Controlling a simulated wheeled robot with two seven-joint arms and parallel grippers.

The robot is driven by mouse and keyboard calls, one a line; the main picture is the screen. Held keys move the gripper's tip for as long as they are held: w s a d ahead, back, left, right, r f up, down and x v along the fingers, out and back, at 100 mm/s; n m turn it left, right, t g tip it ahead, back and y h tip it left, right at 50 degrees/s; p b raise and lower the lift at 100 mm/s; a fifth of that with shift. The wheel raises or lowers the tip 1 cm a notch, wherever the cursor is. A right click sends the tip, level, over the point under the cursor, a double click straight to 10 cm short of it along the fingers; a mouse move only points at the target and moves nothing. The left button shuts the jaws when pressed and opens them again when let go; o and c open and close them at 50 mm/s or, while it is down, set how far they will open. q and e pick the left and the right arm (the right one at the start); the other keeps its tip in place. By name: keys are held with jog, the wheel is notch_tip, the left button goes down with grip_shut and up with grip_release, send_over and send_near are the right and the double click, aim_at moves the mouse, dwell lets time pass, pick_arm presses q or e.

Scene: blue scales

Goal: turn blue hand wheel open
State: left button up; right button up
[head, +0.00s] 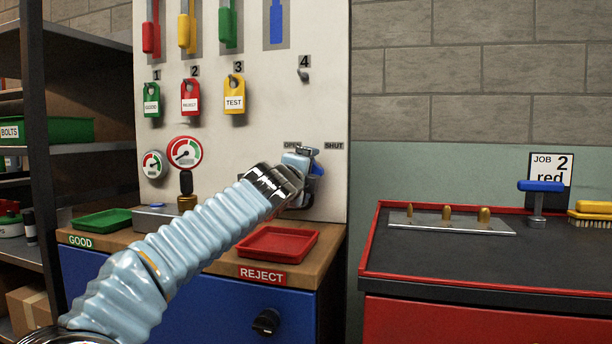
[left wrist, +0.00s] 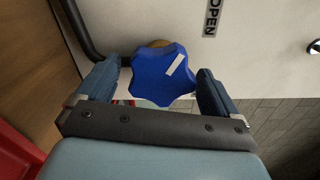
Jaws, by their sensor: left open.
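The blue hand wheel (left wrist: 155,82) has a lobed rim and a white stripe, and fills the middle of the left wrist view. My left gripper (left wrist: 162,68) is open, with one finger on each side of the wheel. A gap seems to show beside the right finger; whether the left finger touches is hard to tell. In the head view my left gripper (head: 302,172) is at the board and mostly hides the wheel. An OPEN label (head: 291,145) and a SHUT label (head: 334,146) are above it. My right gripper is not in view.
A red tray (head: 278,243) lies on the wooden bench below my arm. A green tray (head: 102,220) and gauges (head: 184,152) are to the left. Tags hang above on the pale board (head: 270,110). A dark-topped red cabinet (head: 440,260) stands at right. A dark pipe (left wrist: 82,35) runs beside the wheel.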

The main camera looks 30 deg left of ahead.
pick_arm(q)
jog(key=shift+s, duration=0.1)
jog(key=b+v, duration=0.2)
jog(key=v, duration=1.1)
jog(key=shift+s, duration=0.3)
jog(key=shift+f, duration=0.1)
